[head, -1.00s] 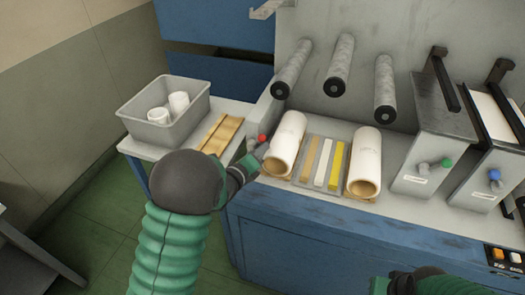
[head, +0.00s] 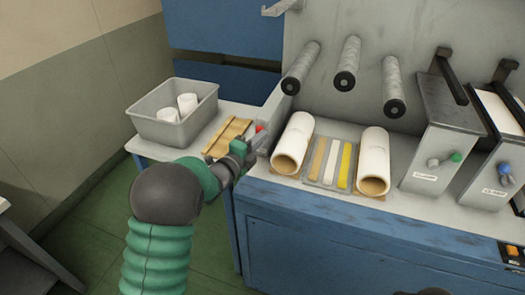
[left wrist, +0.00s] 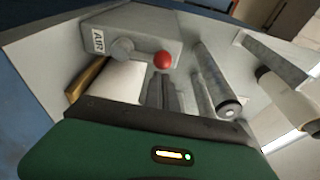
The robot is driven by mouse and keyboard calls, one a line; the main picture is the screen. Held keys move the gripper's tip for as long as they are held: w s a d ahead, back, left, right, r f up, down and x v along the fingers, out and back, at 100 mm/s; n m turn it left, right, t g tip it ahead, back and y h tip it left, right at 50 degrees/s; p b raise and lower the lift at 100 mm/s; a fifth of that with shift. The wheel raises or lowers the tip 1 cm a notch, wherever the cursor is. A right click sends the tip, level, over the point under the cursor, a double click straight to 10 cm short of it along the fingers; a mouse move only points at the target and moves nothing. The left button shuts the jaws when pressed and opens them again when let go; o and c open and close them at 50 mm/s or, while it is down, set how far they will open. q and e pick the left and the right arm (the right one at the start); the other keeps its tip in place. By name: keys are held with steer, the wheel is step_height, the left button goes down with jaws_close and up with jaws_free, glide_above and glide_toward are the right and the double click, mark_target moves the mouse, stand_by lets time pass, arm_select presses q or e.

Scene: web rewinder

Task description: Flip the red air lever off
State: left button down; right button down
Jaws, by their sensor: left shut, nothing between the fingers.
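The red air lever has a red ball knob (head: 259,128) and sits on the grey side panel at the left end of the machine. In the left wrist view the red knob (left wrist: 163,60) stands right of its round grey pivot (left wrist: 122,48) on a box labelled AIR (left wrist: 98,40). My left gripper (head: 252,146) is shut and empty, right beside the knob. In the left wrist view its dark fingers (left wrist: 165,92) lie just below the knob; I cannot tell whether they touch it. My right gripper does not show; only a dark part of my right arm shows at the bottom.
Two white rolls (head: 293,143) (head: 374,160) flank a tray of coloured strips (head: 343,165). Rollers (head: 347,63) jut out above. A grey bin (head: 172,108) and a wooden piece (head: 227,136) stand at the left.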

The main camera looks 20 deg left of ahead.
arm_select(q)
steer(key=n+b, duration=0.1)
steer(key=a+n+b, duration=0.1)
steer(key=n, duration=0.1)
steer(key=a+n+t, duration=0.1)
steer(key=shift+w+a+f+n+b, duration=0.15)
steer(key=shift+a+n+b, duration=0.1)
steer(key=shift+n+b, duration=0.15)
steer(key=a+n+b, duration=0.2)
steer(key=shift+f+n+t+y, duration=0.15)
steer(key=shift+n+t+y, duration=0.15)
steer(key=shift+n, duration=0.1)
steer(key=shift+a, duration=0.1)
